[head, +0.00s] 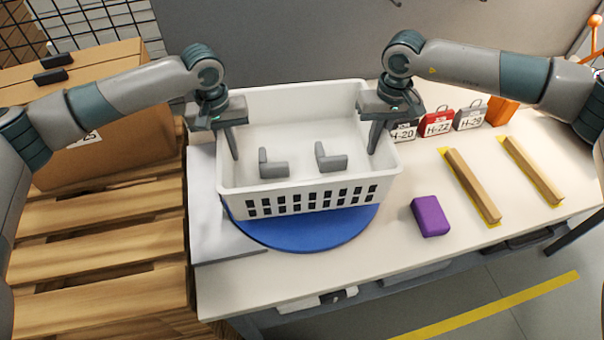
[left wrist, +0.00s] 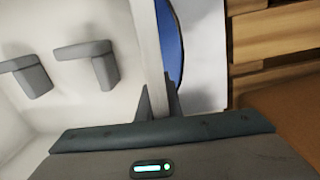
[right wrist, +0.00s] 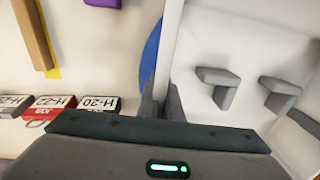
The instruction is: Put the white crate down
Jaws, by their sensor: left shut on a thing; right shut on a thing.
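The white crate (head: 300,187) is over the blue round disc (head: 320,235) on the table, and I cannot tell whether it touches the disc. It looks level, with a slotted front wall. Two grey L-shaped pieces (head: 273,165) (head: 331,158) lie inside it. My left gripper (head: 233,140) is shut on the crate's left wall; the wall shows between its fingers in the left wrist view (left wrist: 146,45). My right gripper (head: 375,135) is shut on the crate's right wall, which also shows in the right wrist view (right wrist: 170,45).
A purple block (head: 430,216) and two wooden bars (head: 471,186) (head: 532,170) lie to the right. Tagged items stand behind, including a red one (head: 437,122). A wooden pallet (head: 100,250) with a cardboard box (head: 110,145) is at left. The table's front right is clear.

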